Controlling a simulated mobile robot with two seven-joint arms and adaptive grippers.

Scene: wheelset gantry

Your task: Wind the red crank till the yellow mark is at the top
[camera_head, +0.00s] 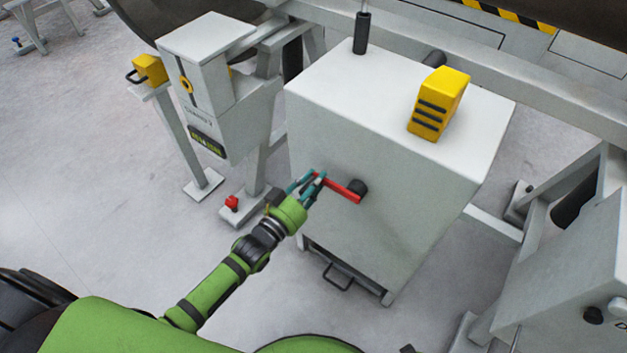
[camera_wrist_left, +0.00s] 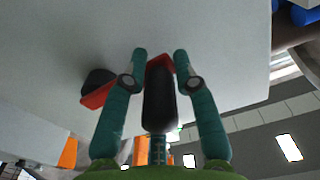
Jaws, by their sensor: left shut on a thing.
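The red crank (camera_head: 340,189) is on the front face of a grey cabinet (camera_head: 330,115). Its arm runs from a black hub (camera_head: 357,188) toward the left and slightly up. My left gripper (camera_head: 315,178) is at the crank's outer end, its teal fingers around the grip. In the left wrist view the black crank grip (camera_wrist_left: 160,100) stands between the two fingers, with part of the red arm (camera_wrist_left: 98,97) beside the hub (camera_wrist_left: 98,80). I cannot make out a yellow mark on the crank or hub. My right gripper is out of view.
A yellow block with dark slots (camera_head: 438,104) and a black-gripped lever (camera_head: 361,32) are on the cabinet top. A grey post unit (camera_head: 200,75) with a yellow ring stands left. A red knob (camera_head: 232,202) is near the floor. Grey equipment (camera_head: 575,285) stands at right.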

